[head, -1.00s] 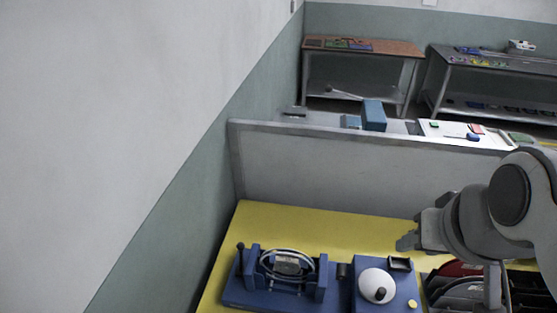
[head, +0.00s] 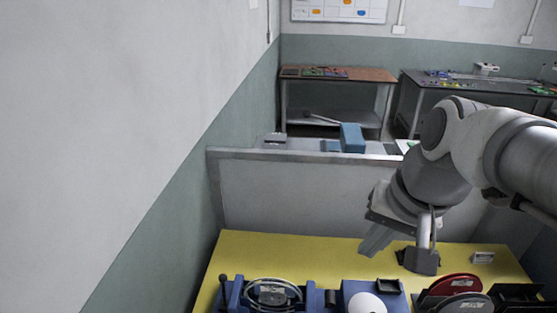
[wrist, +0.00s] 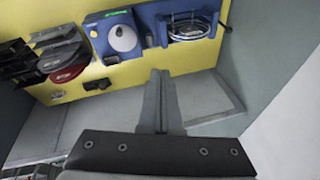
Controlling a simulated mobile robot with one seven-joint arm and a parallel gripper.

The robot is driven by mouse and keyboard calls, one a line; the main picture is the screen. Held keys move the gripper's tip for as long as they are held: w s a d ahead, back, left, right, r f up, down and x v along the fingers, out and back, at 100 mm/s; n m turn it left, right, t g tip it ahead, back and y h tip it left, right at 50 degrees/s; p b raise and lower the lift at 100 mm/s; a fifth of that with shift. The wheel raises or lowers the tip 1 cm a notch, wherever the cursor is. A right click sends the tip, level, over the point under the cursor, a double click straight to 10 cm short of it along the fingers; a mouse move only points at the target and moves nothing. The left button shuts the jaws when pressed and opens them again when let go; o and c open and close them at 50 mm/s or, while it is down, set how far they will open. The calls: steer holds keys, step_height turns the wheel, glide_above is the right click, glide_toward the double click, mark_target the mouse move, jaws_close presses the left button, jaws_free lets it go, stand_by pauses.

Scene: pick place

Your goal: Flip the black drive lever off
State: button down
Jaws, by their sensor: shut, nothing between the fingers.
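A blue device (head: 247,299) with a round silver ring stands at the front left of the yellow table. A black lever (head: 223,287) with a knob stands upright at its left side; the device's lower part is cut off by the picture edge. The device also shows in the wrist view (wrist: 164,35), at the top, where the lever is a small dark shape at its right end. My gripper (head: 370,248) is shut and empty, above the table's back part and well apart from the lever. Its fingers (wrist: 161,75) point toward the table in the wrist view.
A blue unit with a white dome (head: 366,303) stands right of the device. Red and grey discs in black holders (head: 460,284) are farther right. A grey partition (head: 290,196) runs behind the yellow table (head: 300,252). A wall closes the left side.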

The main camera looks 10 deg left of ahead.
steer(key=w+a+f+m+g+y+b, duration=0.3)
steer(key=w+a+f+m, duration=0.1)
steer(key=w+a+f, duration=0.3)
steer(key=w+a+f+m+g+y+b, duration=0.3)
steer(key=w+a+f+m+g+b, duration=0.1)
steer(key=w+a+f, duration=0.4)
step_height(320, 180, down, 4)
steer(key=w+m, duration=0.1)
steer(key=w, duration=0.1)
steer(key=shift+w+f+m+y, duration=0.25)
steer(key=shift+w+m+y, duration=0.05)
steer(key=shift+w, duration=0.05)
steer(key=shift+s+a+r+x, duration=0.25)
steer(key=shift+r+x, duration=0.1)
steer(key=shift+x, duration=1.8)
steer(key=shift+s+a+r+x, duration=0.2)
steer(key=shift+a+r+x, duration=0.15)
steer(key=shift+x, duration=1.8)
steer(key=shift+s+a+r+x, duration=0.25)
steer(key=shift+r+x, duration=0.1)
steer(key=shift+x, duration=1.8)
steer(key=shift+r, duration=0.1)
